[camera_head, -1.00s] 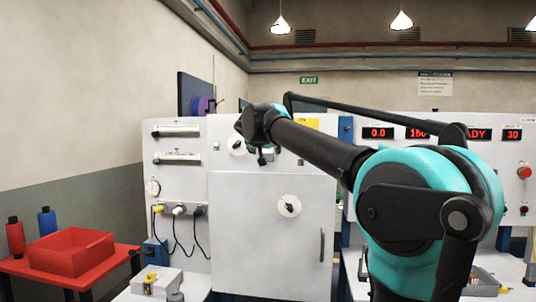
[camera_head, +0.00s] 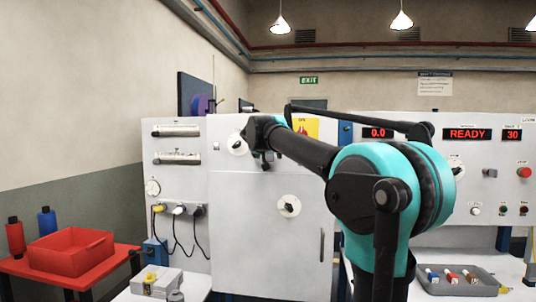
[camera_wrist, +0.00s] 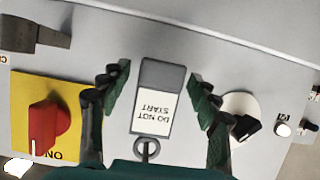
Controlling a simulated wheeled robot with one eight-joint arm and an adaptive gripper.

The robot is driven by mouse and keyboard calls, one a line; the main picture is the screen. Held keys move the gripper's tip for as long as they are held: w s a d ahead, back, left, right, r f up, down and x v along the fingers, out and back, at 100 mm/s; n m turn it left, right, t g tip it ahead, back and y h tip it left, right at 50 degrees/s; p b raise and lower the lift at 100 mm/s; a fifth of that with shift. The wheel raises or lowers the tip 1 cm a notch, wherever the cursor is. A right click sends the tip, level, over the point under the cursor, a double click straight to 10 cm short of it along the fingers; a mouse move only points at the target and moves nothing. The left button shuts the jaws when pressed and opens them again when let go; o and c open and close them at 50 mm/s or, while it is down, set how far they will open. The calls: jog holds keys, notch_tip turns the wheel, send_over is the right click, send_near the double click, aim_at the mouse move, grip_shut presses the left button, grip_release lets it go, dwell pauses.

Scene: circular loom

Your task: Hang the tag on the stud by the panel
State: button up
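A white tag (camera_wrist: 153,112) printed "DO NOT START" shows upside down in the wrist view, with a grey block (camera_wrist: 162,74) at its far end. A dark ring (camera_wrist: 147,148) shows at the tag's near end. My gripper (camera_wrist: 156,72) is open, its green-padded fingers apart on either side of the tag. The left finger stands clear of it; the right pad is close to the block, and contact is unclear. I cannot pick out the stud or tell whether the ring is around it. In the head view my gripper (camera_head: 265,162) is before the panel (camera_head: 225,190), hiding the tag.
A red switch (camera_wrist: 45,122) on a yellow plate and a black knob on a white dial (camera_wrist: 240,112) flank the fingers. A lower dial (camera_head: 289,206) and door handle (camera_head: 321,244) protrude. A red bin (camera_head: 70,252) stands left; a grey tray (camera_head: 455,282) lies right.

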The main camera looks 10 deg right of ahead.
jog(key=c, duration=1.2)
jog(key=shift+s+a+r, duration=0.2)
jog(key=shift+s+r, duration=0.05)
jog(key=shift+s, duration=0.35)
jog(key=s, duration=0.1)
jog(key=s+a, duration=0.1)
jog(key=s, duration=0.2)
jog(key=shift+s+a+r, duration=0.25)
jog(key=shift+s+r, duration=0.05)
jog(key=shift+s, duration=0.1)
